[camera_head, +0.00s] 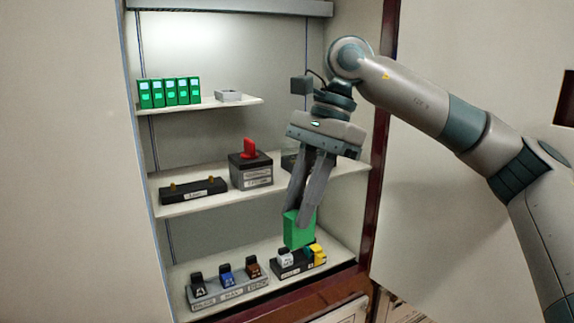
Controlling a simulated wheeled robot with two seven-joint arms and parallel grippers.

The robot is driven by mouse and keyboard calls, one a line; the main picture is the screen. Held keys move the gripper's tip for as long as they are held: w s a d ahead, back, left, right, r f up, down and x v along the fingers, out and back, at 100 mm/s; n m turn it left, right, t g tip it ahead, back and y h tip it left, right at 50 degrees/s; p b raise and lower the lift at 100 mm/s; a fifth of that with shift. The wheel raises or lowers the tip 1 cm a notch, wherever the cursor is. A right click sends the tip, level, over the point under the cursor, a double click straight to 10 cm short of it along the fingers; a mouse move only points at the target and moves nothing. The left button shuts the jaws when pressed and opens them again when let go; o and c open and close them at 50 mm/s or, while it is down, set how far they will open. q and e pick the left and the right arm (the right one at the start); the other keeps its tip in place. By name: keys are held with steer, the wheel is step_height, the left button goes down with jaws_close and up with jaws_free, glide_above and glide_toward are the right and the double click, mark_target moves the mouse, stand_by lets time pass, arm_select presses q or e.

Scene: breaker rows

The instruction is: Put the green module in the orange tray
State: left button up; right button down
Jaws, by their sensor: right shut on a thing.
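A green module (298,231) is held between the two fingers of my right gripper (303,215), which points down into the cabinet. The module hangs in front of the lower shelf, just above a dark block with coloured parts; I cannot tell whether it touches that block. The right arm comes in from the right. My left gripper does not show. I see no orange tray in this view.
Several green modules (170,92) stand in a row on the top shelf. The middle shelf holds a grey box with a red lever (250,167) and a black bar (193,191). A terminal block (229,288) and the dark block (291,267) sit on the bottom shelf.

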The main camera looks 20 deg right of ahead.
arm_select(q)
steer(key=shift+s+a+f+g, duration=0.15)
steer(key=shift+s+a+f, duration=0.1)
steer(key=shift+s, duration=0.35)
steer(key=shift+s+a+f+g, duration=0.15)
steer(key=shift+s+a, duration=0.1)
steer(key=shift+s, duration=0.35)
arm_select(e)
steer(key=s+d+f+n+g+h, duration=0.1)
steer(key=f+n+h, duration=0.1)
steer(key=f+n, duration=0.5)
steer(key=s+d+f+n+g+h, duration=0.1)
steer(key=f+n, duration=0.6)
steer(key=f, duration=1)
steer(key=shift+s+d+f+g+h, duration=0.25)
steer(key=shift+s+g+h, duration=0.25)
steer(key=shift+h, duration=0.2)
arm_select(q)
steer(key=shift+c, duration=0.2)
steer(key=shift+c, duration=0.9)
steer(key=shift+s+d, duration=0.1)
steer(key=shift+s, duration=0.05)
arm_select(e)
steer(key=shift+a, duration=0.15)
